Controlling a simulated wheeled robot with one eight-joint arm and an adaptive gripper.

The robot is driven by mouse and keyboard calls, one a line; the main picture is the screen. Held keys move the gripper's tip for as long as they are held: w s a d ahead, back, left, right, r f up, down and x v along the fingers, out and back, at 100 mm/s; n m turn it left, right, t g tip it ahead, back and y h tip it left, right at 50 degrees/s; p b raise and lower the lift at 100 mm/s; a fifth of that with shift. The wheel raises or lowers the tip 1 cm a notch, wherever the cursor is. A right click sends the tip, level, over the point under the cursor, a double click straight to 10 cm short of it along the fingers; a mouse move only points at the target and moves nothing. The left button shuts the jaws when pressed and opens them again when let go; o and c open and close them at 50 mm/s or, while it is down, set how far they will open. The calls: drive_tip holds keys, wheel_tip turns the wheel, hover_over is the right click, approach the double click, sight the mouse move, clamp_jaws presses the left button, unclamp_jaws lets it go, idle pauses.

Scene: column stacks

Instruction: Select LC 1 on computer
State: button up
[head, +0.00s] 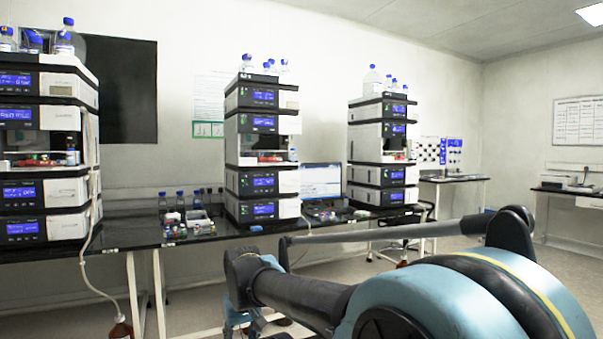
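A computer with a lit screen (321,181) stands on the black bench, between the middle and right column stacks. The screen shows a pale window whose text is too small to read. A dark keyboard (325,211) lies in front of it, partly hidden by small items. No LC 1 label can be made out. The tall stacks of white and black modules with blue displays are at the left (62,195), middle (280,184) and right (365,152). My arm crosses the lower right in front of the bench. I cannot see my gripper's fingers.
A tube hangs from the left stack to a brown floor bottle (121,328). Another bench (568,190) stands at the far right, with open floor before it.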

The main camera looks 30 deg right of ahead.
drive_tip(key=shift+c, duration=0.2)
clamp_jaws()
idle(1.1)
